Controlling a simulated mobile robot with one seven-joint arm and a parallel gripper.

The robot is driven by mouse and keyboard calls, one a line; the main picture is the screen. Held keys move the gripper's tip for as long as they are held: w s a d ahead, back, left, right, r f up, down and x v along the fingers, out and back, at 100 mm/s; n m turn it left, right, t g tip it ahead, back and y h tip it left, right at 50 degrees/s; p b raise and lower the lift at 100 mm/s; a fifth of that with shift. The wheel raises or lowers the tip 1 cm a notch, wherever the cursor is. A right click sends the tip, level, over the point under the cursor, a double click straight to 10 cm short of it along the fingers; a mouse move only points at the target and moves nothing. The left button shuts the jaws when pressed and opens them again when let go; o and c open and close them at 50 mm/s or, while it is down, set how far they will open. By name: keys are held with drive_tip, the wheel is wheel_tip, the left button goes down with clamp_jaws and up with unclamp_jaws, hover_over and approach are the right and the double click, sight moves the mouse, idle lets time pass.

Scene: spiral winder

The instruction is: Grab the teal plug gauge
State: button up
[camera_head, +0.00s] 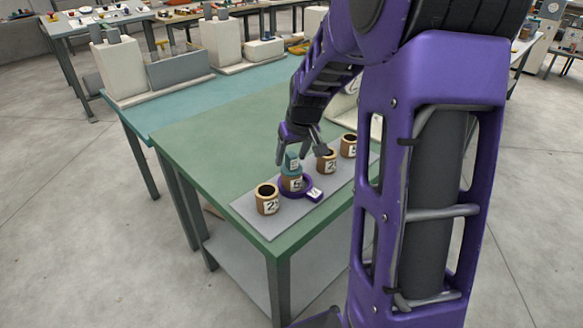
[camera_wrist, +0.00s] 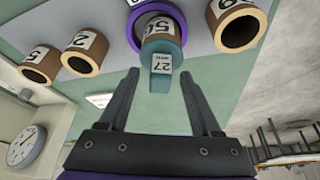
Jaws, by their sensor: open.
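The teal plug gauge (camera_head: 292,160) stands upright in a brown ring-shaped cup labelled like the others (camera_head: 291,181), inside a purple ring with a handle (camera_head: 309,192). My gripper (camera_wrist: 161,78) is open, with one dark finger on each side of the gauge's near end. In the head view my gripper (camera_head: 300,148) is above and close to the gauge. I cannot tell whether a finger touches it.
Other brown cups stand on the grey mat (camera_head: 252,218): one at the near left (camera_head: 267,199), one to the right (camera_head: 326,161) and one farther right (camera_head: 349,146). The green table (camera_head: 215,145) is clear to the left. Pale blocks (camera_head: 119,68) stand on the teal table behind.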

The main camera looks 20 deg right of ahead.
clamp_jaws()
drive_tip(key=shift+r, duration=0.1)
idle(0.3)
